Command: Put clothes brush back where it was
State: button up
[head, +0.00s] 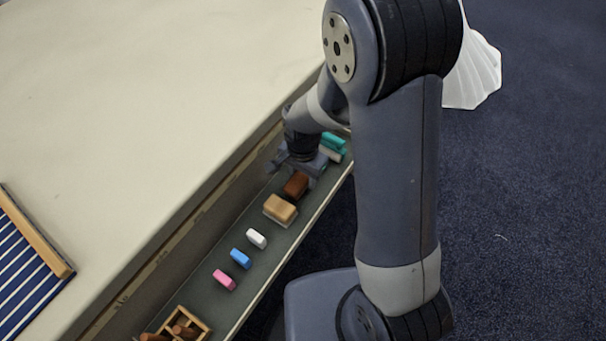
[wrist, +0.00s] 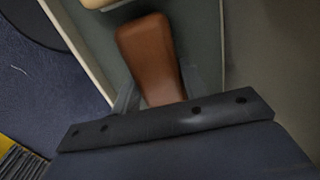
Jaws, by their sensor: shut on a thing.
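A brown wooden block-shaped thing (head: 296,184), which I take to be the clothes brush, is at my gripper (head: 297,168) over the grey ledge (head: 262,228) along the table's side. In the wrist view the brown brush (wrist: 150,55) extends up from between the fingers, slightly tilted in the picture. My gripper is shut on it. Its near end is hidden behind the gripper body. I cannot tell whether its underside touches the ledge.
A tan brush (head: 280,208) is close beside it on the ledge. White (head: 256,238), blue (head: 240,258) and pink (head: 224,279) blocks follow, then a wooden box (head: 184,326). Teal things (head: 333,143) are behind the gripper. The cloth table (head: 130,90) rises alongside.

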jog(key=o, duration=1)
notch_tip(320, 180, up, 12)
jog(key=p, duration=0.2)
jog(key=shift+r, duration=0.15)
notch_tip(320, 180, down, 13)
jog(key=shift+f+b, duration=0.1)
jog(key=shift+b, duration=1.05)
jog(key=shift+r+p, duration=0.6)
jog(key=shift+r, duration=1.65)
jog(key=shift+f, duration=0.1)
